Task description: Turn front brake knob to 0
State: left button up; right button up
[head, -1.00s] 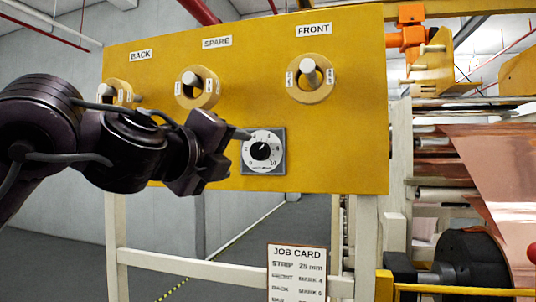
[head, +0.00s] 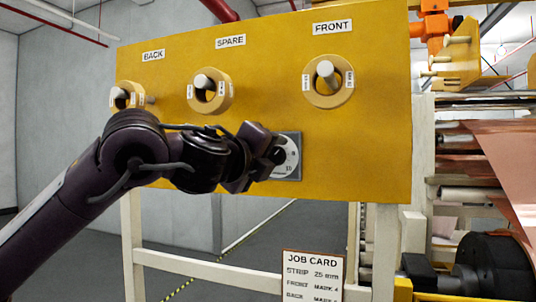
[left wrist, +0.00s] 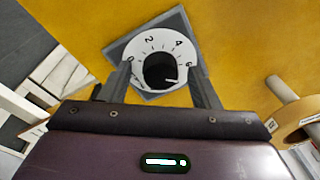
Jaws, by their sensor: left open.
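The brake dial (head: 291,168) is a white numbered face on a grey square plate, low on the yellow panel below the FRONT and SPARE switches. Its black knob (left wrist: 160,71) has a white pointer line, aimed right and slightly down in the left wrist view, near or past the 6. My left gripper (head: 272,157) is at the dial and hides part of it in the head view. In the left wrist view my left gripper (left wrist: 160,68) is open, one finger on each side of the knob. Contact cannot be told. My right gripper is out of view.
The yellow panel (head: 370,140) carries three ring-collared switches labelled BACK (head: 130,97), SPARE (head: 210,92) and FRONT (head: 328,82). A job card (head: 313,276) hangs below. Copper foil (head: 508,160) and rollers stand at the right.

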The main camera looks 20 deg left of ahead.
pick_arm(q)
jog(key=c, duration=0.9)
jog(key=shift+c, duration=0.4)
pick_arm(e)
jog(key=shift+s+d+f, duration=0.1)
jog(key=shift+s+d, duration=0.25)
pick_arm(q)
jog(key=shift+f, duration=0.1)
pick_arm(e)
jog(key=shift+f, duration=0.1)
